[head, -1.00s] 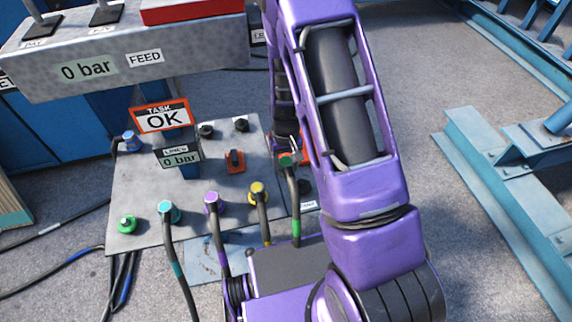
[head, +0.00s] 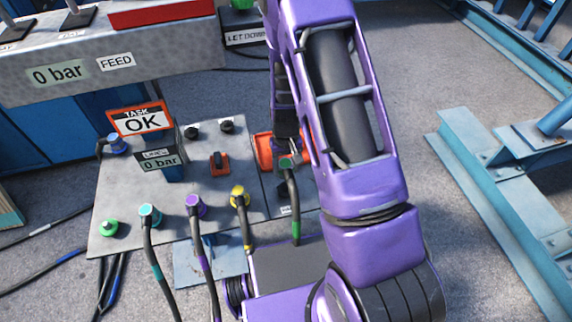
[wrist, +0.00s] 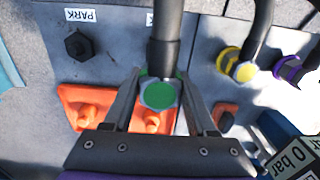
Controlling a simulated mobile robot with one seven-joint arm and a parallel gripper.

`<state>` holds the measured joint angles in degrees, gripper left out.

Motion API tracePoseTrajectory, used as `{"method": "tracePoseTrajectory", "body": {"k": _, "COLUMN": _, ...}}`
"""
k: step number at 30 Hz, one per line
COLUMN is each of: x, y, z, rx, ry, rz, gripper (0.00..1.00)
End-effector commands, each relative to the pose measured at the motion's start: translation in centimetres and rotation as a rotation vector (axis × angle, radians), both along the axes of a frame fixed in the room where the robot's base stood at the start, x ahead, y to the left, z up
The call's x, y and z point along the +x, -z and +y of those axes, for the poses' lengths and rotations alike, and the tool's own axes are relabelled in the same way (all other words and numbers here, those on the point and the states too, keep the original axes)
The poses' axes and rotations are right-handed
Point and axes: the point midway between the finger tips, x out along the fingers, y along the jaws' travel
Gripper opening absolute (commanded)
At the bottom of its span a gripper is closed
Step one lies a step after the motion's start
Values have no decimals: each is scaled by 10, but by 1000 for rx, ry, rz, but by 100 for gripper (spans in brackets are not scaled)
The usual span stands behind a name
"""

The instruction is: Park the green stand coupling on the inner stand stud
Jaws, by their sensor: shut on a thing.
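The green coupling (wrist: 158,93) is between my gripper's (wrist: 155,112) two fingers, which are shut on it. Its dark cable runs up in the wrist view. In the head view the coupling (head: 286,162) is partly hidden by my arm, and its cable with a green band hangs below. A dark hex stud (wrist: 78,45) stands on the grey plate beside a PARK label (wrist: 81,14), left of the coupling and apart from it. Another label behind the cable is mostly hidden. I cannot tell from these views which stud is the inner one.
Orange parts (wrist: 85,105) lie left of and behind the coupling. Yellow (wrist: 240,68) and purple (wrist: 290,70) couplings with cables are at right. In the head view a teal coupling (head: 150,215), a green cap (head: 108,228) and a TASK OK sign (head: 140,120) stand on the panel.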

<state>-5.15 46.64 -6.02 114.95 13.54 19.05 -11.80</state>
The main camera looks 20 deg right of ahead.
Motion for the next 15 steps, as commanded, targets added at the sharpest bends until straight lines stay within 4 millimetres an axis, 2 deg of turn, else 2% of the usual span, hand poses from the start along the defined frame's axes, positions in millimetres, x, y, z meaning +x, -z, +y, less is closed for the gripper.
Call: {"method": "tracePoseTrajectory", "body": {"k": 15, "x": 0, "y": 64, "z": 0, "rx": 0, "ry": 0, "rz": 0, "gripper": 0}}
